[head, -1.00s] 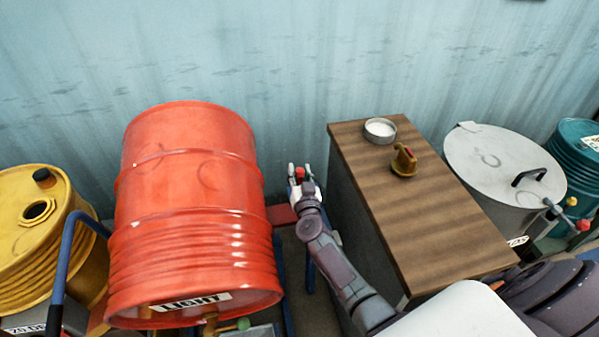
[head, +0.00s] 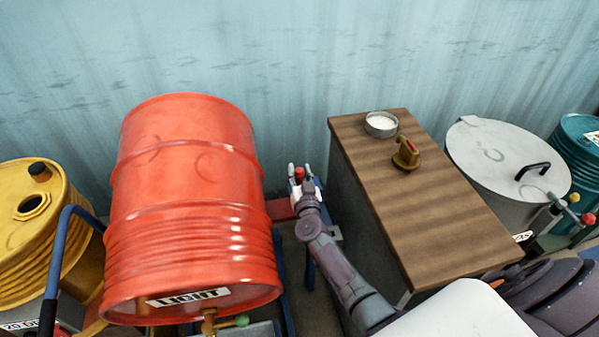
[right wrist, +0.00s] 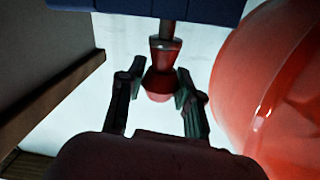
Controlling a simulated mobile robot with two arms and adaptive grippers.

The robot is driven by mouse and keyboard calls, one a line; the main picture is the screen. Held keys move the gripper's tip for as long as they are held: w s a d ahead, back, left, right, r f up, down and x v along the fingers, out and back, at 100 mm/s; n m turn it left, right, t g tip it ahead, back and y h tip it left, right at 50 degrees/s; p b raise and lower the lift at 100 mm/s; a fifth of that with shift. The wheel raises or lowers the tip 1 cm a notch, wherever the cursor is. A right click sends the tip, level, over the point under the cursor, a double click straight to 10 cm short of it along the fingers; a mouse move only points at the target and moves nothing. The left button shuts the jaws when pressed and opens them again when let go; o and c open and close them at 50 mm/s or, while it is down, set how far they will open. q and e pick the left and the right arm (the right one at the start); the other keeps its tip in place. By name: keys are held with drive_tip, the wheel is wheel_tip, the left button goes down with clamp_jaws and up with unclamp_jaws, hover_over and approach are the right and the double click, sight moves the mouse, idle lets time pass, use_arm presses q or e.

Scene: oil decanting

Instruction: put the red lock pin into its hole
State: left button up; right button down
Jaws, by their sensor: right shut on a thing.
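The red lock pin (right wrist: 160,84) has a round red knob, a tapered red collar and a thin dark shaft. My right gripper (right wrist: 158,88) is shut on the knob, one finger on each side. The shaft points at a dark blue bar (right wrist: 140,8) and meets its edge in the right wrist view. I cannot tell whether the tip is inside a hole, and no hole shows. In the head view my right gripper (head: 304,178) is between the red drum and the wooden-topped cabinet, with the red knob (head: 300,173) between its fingers. My left gripper is not in view.
The red drum (head: 185,190) lies tilted close left of my right arm, with a tap below. The cabinet (head: 420,210) stands close right, bearing a round dish (head: 381,121) and a brass-coloured fitting (head: 406,153). A yellow drum (head: 75,250) and a grey lidded drum (head: 490,150) flank them.

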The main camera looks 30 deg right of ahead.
drive_tip(key=shift+f+b, duration=0.5)
drive_tip(key=shift+f, duration=0.15)
drive_tip(key=c, duration=0.7)
unclamp_jaws()
drive_tip(key=v, duration=1.2)
